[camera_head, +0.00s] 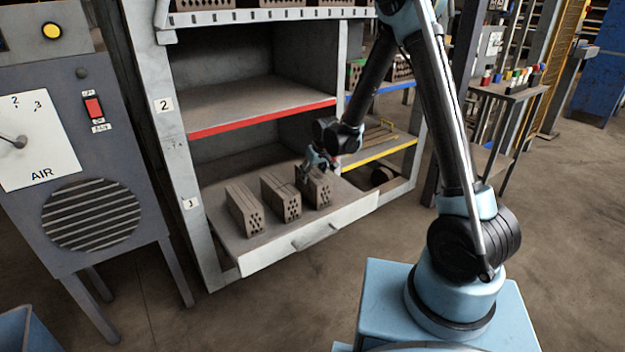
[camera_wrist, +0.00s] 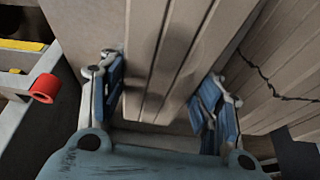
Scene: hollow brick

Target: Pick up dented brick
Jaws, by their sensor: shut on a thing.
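Three grey-brown hollow bricks stand in a row on a pulled-out drawer (camera_head: 345,216) in the head view: a left brick (camera_head: 245,208), a middle brick (camera_head: 281,197) and a right brick (camera_head: 320,190). My gripper (camera_head: 317,166) is at the top of the right brick, shut on it. In the wrist view, my gripper's blue-padded fingers (camera_wrist: 160,100) are on either side of this grooved brick (camera_wrist: 165,50), which has dark, uneven shading on its face. I cannot tell a dent for certain. A brick with a jagged dark crack (camera_wrist: 270,80) stands close beside it.
The red-edged shelf (camera_head: 262,119) is above the drawer, and a yellow-edged shelf (camera_head: 380,153) is to the right. A grey air cabinet (camera_head: 95,150) stands at left. Open floor (camera_head: 330,270) lies in front of the drawer.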

